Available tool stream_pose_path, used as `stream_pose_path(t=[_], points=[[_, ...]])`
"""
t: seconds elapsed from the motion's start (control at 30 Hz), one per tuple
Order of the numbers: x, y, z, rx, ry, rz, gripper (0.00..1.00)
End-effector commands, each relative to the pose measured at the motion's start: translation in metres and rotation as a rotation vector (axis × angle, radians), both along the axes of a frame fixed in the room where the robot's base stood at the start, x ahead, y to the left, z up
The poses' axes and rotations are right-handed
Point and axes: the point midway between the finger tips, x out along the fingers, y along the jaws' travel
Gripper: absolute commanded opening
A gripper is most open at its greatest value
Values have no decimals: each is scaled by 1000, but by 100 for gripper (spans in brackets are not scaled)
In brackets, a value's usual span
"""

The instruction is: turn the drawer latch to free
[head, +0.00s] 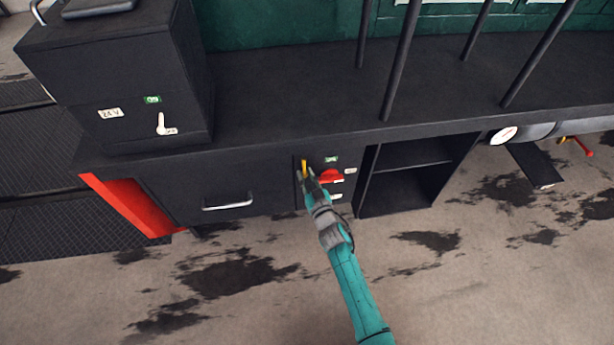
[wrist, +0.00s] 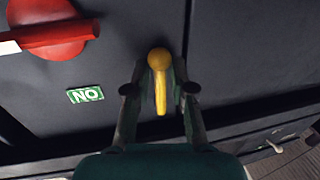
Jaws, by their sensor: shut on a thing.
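The yellow drawer latch (head: 303,165) is on the dark panel just right of the drawer (head: 250,182), which has a silver handle (head: 228,203) and appears closed. In the wrist view the latch (wrist: 160,85) has a round knob at the top and a narrow lever pointing down between my fingers. My gripper (head: 308,174) reaches up to the panel from below. In the wrist view my gripper (wrist: 158,92) has one finger on each side of the lever and is shut on it. The fingers partly hide the latch in the head view.
A red rotary switch (wrist: 55,38) sits close beside the latch, with a green label (wrist: 85,95) near it. An open dark compartment (head: 408,180) is right of the panel. Dark posts (head: 400,60) rise above the ledge. The stained floor in front is clear.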

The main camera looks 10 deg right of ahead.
Motion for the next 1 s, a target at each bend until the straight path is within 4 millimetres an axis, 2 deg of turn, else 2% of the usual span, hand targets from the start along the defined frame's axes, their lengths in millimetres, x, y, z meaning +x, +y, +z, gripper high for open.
stream_pose_path(t=[0.27,0.3,0.37,0.77,0.87,1.0], points=[[-1,-1,-2,-2,5,-2,0],[-1,-1,-2,-2,5,-3,26],[-1,-2,-2,-1,5,-3,39],[-5,-2,-1,0,2,-2,39],[-15,-4,-2,-1,3,-2,39],[-37,-9,-2,-1,4,-2,39]])
